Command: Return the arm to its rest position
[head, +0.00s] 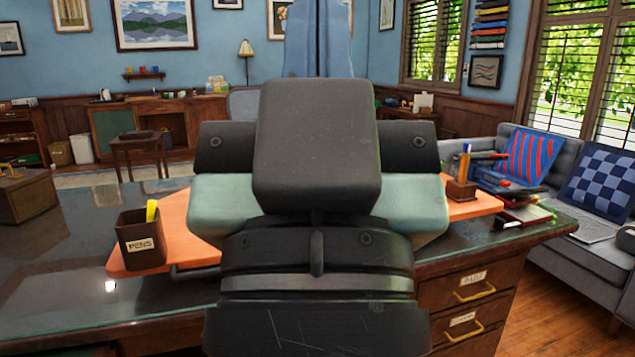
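My arm fills the middle of the head view, with dark grey and pale green links close to the camera. I cannot make out my gripper's fingers; the arm links may hide them. The arm is in front of the desk (60,275) and an orange board (172,243) on it, hiding the middle of both. I cannot tell whether the arm touches the board or holds anything.
A dark cup labelled PENS (142,245), with a yellow item in it, stands at the board's left end. A pen holder (461,191) and stacked items (512,200) are at the right. A wooden box (25,198) sits at the far left. A grey sofa (560,245) stands beyond.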

